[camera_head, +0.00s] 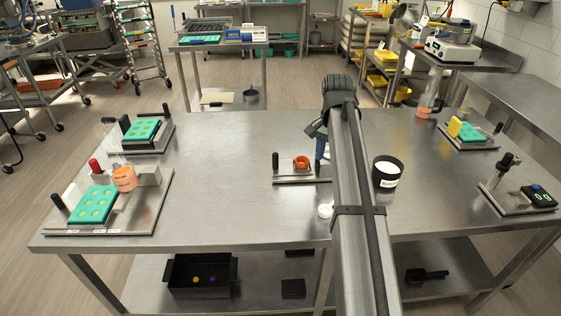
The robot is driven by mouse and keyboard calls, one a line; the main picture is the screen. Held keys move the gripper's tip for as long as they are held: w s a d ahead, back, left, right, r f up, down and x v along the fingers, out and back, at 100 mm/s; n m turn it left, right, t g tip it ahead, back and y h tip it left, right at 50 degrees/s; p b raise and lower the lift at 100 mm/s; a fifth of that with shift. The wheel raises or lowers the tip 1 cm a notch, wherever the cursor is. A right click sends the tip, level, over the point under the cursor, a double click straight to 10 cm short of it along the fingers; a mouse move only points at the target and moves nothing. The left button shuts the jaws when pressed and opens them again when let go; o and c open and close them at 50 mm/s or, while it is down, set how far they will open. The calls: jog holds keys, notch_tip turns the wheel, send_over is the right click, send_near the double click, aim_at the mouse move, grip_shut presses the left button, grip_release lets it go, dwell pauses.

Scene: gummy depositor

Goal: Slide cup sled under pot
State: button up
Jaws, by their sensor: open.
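A small sled plate (300,180) lies near the middle of the steel table. An orange cup (301,163) stands on it, with a black upright knob (275,161) to its left. My gripper (321,157) points down just right of the orange cup, by the right end of the sled. It is mostly hidden behind my arm, and I cannot tell whether it touches the sled. A dark pot with a white label (387,173) stands right of my arm; I cannot tell whether it is the task's pot.
Teal mould trays sit on stations at the left (95,204), back left (143,130) and back right (470,132). A clear vessel with orange content (124,178) is at the left station. A control box (538,197) sits at the right. The table's left-centre is clear.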

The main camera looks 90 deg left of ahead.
jog(key=s+a+r+n, duration=0.1)
jog(key=s+a, duration=0.2)
jog(key=s, duration=0.3)
jog(key=s+a+r, duration=0.1)
jog(key=s+a, duration=0.2)
jog(key=s, duration=0.2)
jog(key=r+m, duration=0.2)
send_over(275, 153)
notch_tip(275, 153, down, 14)
jog(key=shift+d+r, duration=0.1)
jog(key=shift+d, duration=0.05)
grip_shut()
jog(key=shift+w, duration=0.1)
